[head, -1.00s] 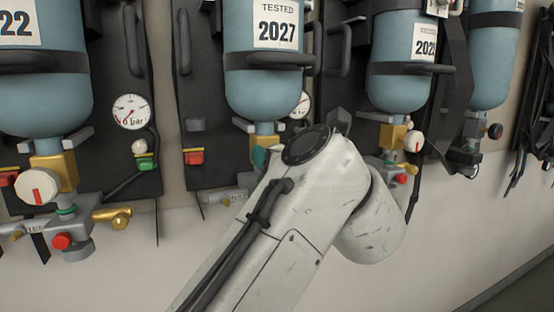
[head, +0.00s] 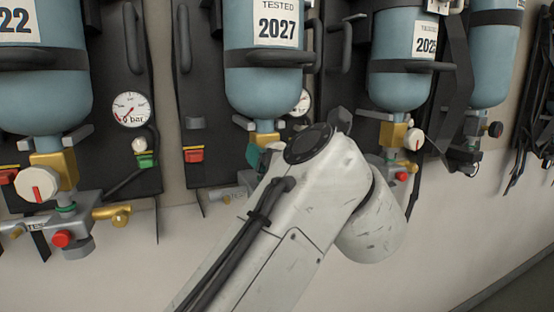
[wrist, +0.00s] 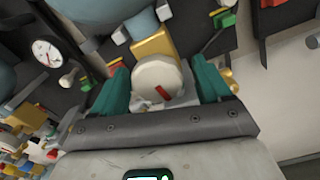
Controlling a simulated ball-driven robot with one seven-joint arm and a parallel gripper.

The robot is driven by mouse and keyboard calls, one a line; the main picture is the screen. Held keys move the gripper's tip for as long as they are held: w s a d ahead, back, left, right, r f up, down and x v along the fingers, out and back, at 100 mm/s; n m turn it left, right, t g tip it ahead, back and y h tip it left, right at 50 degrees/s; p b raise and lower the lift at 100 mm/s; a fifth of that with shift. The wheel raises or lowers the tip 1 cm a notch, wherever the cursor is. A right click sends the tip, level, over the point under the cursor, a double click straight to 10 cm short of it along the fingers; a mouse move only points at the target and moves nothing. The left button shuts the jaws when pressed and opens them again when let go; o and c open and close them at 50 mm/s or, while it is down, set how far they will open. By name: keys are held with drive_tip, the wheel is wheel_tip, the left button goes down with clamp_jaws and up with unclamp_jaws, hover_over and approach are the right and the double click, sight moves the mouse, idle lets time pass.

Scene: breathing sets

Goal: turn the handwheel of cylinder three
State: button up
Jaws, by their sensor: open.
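In the wrist view a white round handwheel (wrist: 155,79) with a red mark sits below a brass valve block (wrist: 155,44). My gripper (wrist: 161,88) is open, its two teal fingers on either side of the handwheel. I cannot tell whether they touch it. In the head view my arm hides this handwheel, and only a bit of a teal finger (head: 254,160) shows under the blue cylinder labelled 2027 (head: 263,78). No cylinder number is readable.
Another cylinder (head: 42,98) with its white handwheel (head: 37,184) hangs at the left, and a cylinder labelled 2025 (head: 400,88) at the right. Pressure gauges (head: 131,110), hoses and brass fittings (head: 112,214) stick out nearby. The wall below (head: 130,275) is bare.

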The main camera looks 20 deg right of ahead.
drive_tip(key=s+b, duration=0.1)
drive_tip(key=s, duration=0.9)
drive_tip(key=shift+s, duration=0.35)
